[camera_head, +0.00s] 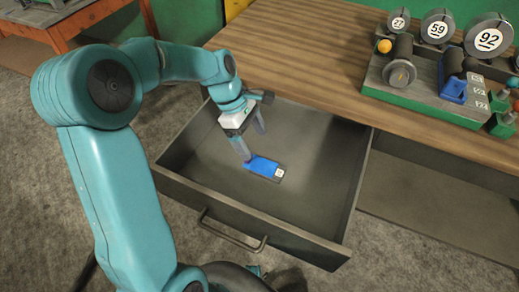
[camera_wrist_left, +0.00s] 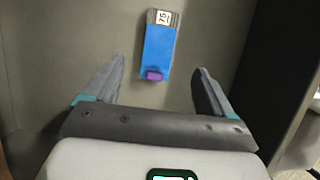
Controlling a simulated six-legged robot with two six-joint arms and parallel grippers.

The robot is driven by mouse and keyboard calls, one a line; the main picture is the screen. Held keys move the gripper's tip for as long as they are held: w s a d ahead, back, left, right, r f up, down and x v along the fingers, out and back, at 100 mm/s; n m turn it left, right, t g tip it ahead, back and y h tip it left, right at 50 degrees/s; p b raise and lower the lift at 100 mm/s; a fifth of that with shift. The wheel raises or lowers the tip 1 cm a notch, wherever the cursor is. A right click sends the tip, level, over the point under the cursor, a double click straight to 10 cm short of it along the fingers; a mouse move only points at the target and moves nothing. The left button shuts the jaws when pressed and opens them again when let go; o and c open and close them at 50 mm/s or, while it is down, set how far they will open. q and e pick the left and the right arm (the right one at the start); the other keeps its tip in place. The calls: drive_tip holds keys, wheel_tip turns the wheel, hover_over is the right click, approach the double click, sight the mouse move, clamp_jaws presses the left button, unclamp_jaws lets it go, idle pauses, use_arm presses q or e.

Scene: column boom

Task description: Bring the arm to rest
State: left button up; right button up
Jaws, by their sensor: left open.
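My left gripper (camera_head: 252,141) is open and empty inside the open drawer (camera_head: 330,165), with its fingers pointing down. A blue and grey block-like item (camera_head: 264,167) with a white label lies on the drawer floor, just beyond the fingertips. In the left wrist view, the blue item (camera_wrist_left: 158,48) shows a purple end and a label that seems to read 75. It lies ahead of the open fingers (camera_wrist_left: 158,85), apart from both. My left arm reaches in from the left. My right gripper is not in view.
The drawer sticks out from a wooden-topped bench (camera_head: 310,50), with a handle (camera_head: 232,232) on its front. A grey and green rack (camera_head: 425,95) with numbered discs and tools stands on the bench at right. An orange wooden table (camera_head: 60,30) is at the upper left.

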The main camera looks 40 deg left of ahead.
use_arm(q)
drive_tip(key=shift+v, duration=1.25)
